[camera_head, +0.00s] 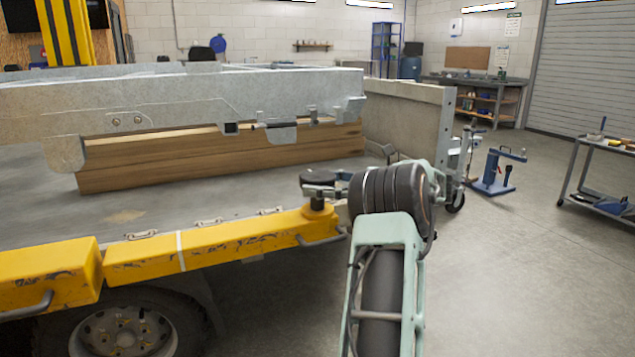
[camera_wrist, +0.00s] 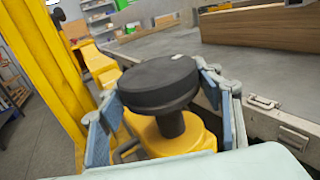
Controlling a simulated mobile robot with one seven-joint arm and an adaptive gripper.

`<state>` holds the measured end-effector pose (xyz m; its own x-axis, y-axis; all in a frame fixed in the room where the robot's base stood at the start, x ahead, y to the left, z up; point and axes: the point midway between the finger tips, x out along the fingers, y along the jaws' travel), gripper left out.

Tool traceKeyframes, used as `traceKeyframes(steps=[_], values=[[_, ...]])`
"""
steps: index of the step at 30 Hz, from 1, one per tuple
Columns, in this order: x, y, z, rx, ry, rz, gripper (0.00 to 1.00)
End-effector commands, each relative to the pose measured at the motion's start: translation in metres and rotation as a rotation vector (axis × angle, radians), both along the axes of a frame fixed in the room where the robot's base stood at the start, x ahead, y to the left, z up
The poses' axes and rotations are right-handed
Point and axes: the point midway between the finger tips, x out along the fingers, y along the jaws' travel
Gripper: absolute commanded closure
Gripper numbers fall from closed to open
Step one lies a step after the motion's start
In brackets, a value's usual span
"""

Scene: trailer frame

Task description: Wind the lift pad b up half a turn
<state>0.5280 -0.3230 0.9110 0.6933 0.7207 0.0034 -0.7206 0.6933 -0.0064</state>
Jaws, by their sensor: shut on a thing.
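The lift pad, a round black disc on a short dark stem, stands at the corner of a yellow beam. It shows in the wrist view (camera_wrist: 160,84) and, smaller, in the head view (camera_head: 316,180). My gripper (camera_wrist: 158,95) has its blue-grey fingers on either side of the disc, shut on it. In the head view the gripper (camera_head: 322,188) is partly hidden behind my own arm. The stem goes down into a yellow collar (camera_wrist: 178,140). No marking that tells which pad this is can be read.
The yellow beam (camera_head: 215,240) runs left above a wheel (camera_head: 125,335). A grey trailer frame (camera_head: 190,95) on wooden beams (camera_head: 220,158) lies behind the pad. A blue stand (camera_head: 495,172) and a cart (camera_head: 605,165) stand at the right. Floor between is clear.

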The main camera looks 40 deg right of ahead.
Motion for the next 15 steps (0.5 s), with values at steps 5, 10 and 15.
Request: traceKeyframes(steps=[5,10,15], values=[[-0.0003,-0.0012,-0.0023,0.002,0.005,0.075,0.65],[-0.0003,-0.0010,-0.0012,0.003,0.005,0.146,0.65],[-0.0003,-0.0009,-0.0007,0.004,0.005,0.213,0.65]])
